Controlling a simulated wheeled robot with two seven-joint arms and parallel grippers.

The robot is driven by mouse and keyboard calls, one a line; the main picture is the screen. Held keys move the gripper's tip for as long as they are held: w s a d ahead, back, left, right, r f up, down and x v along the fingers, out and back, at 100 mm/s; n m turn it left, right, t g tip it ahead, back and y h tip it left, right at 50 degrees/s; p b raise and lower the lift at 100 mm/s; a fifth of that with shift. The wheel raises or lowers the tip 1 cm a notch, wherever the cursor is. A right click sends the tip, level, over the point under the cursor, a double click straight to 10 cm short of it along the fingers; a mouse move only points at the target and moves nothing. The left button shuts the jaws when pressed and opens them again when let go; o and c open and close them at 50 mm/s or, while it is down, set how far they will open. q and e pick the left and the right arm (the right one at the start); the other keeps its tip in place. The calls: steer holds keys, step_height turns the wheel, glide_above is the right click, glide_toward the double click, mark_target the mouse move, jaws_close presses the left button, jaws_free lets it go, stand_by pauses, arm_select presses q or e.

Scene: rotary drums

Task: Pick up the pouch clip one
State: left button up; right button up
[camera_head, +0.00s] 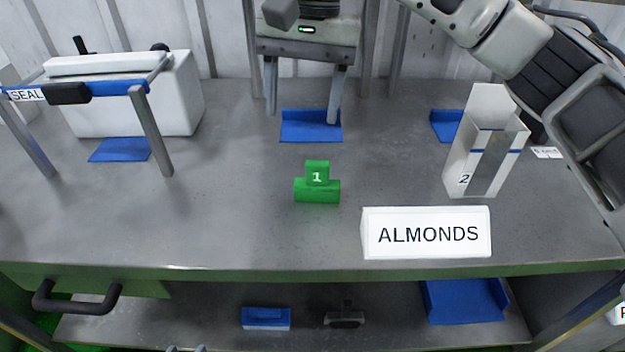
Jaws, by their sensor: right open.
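The green pouch clip one (317,190), marked with a white "1", stands on the grey table near the middle. Its wide base is toward me and its narrower tab points up. My right gripper (302,117) is at the top middle, beyond the clip and apart from it. Its two fingers point down, spread wide with nothing between them, over a blue tray (297,132). I cannot tell whether the fingertips touch that tray.
An ALMONDS sign (426,233) stands front right of the clip. A pouch (485,150) marked "2" stands at the right, near my right arm. A white sealer (135,95) with a blue bar is at the left. A lower shelf (200,325) holds several items. The table around the clip is clear.

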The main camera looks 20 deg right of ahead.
steer(key=d+r+h, duration=0.1)
steer(key=d, duration=0.1)
glide_toward(318, 162)
steer(key=shift+t, duration=0.4)
steer(key=f, duration=0.2)
steer(key=s+f, duration=0.1)
steer(key=f, duration=0.2)
steer(key=shift+s+a+f, duration=0.25)
steer(key=shift+f, duration=0.05)
steer(key=shift+w+f+p, duration=0.2)
steer(key=shift+f+p, duration=0.1)
steer(key=shift+f, duration=1.05)
steer(key=shift+w+f+p, duration=0.2)
steer(key=shift+f+p, duration=0.05)
steer(key=shift+f, duration=1.15)
steer(key=shift+c, duration=0.3)
steer(key=c, duration=1)
